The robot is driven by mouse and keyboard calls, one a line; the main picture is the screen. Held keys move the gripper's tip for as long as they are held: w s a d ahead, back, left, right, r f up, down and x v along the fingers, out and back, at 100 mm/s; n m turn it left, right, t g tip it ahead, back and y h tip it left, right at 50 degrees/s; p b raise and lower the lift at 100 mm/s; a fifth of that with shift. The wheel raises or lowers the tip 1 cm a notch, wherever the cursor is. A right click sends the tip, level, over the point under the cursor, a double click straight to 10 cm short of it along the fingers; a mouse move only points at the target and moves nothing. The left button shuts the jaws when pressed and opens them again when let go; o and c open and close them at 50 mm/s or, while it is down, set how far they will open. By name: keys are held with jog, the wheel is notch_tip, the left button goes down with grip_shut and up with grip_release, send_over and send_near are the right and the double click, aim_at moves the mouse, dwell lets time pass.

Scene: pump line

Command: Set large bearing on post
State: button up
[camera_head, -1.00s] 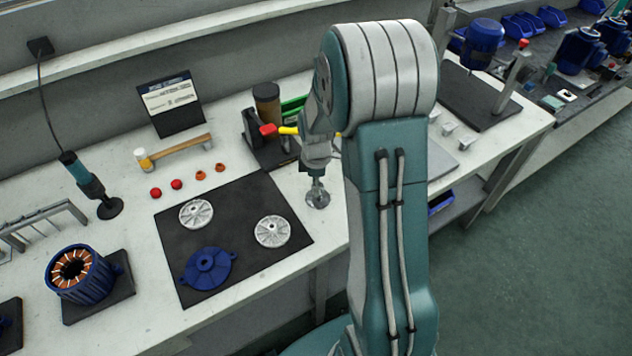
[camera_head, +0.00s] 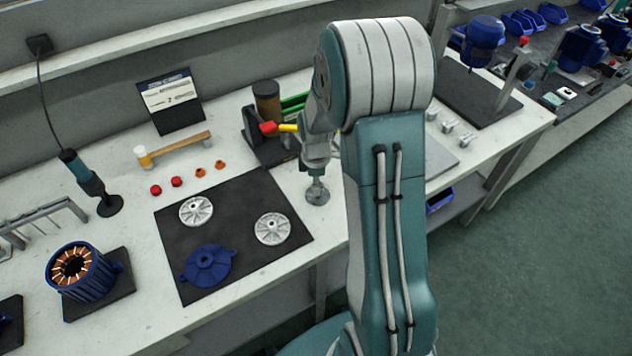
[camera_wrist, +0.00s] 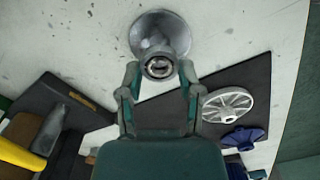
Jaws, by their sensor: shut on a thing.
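My gripper (camera_wrist: 159,72) is shut on the large bearing (camera_wrist: 159,67), a small metal ring between its fingertips in the wrist view. The post's round silver base (camera_wrist: 160,27) stands on the white bench just beyond the ring, and also shows in the head view (camera_head: 318,194). The ring lines up with the post in the wrist view. The post's shaft is mostly hidden, so I cannot tell whether the ring is around it or just above it. In the head view my gripper (camera_head: 316,172) is over the base, and the bearing is too small to make out.
A black mat (camera_head: 240,205) left of the post holds two silver spoked discs and a blue flanged cover (camera_head: 208,266). A dark stand (camera_head: 270,140) with a brown cylinder and a red-and-yellow part are close behind my gripper. The bench's front edge is near.

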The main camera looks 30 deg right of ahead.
jog(key=shift+f, duration=0.2)
jog(key=o, duration=1)
jog(key=shift+o, duration=1)
jog(key=shift+r, duration=0.15)
jog(key=shift+r, duration=2.9)
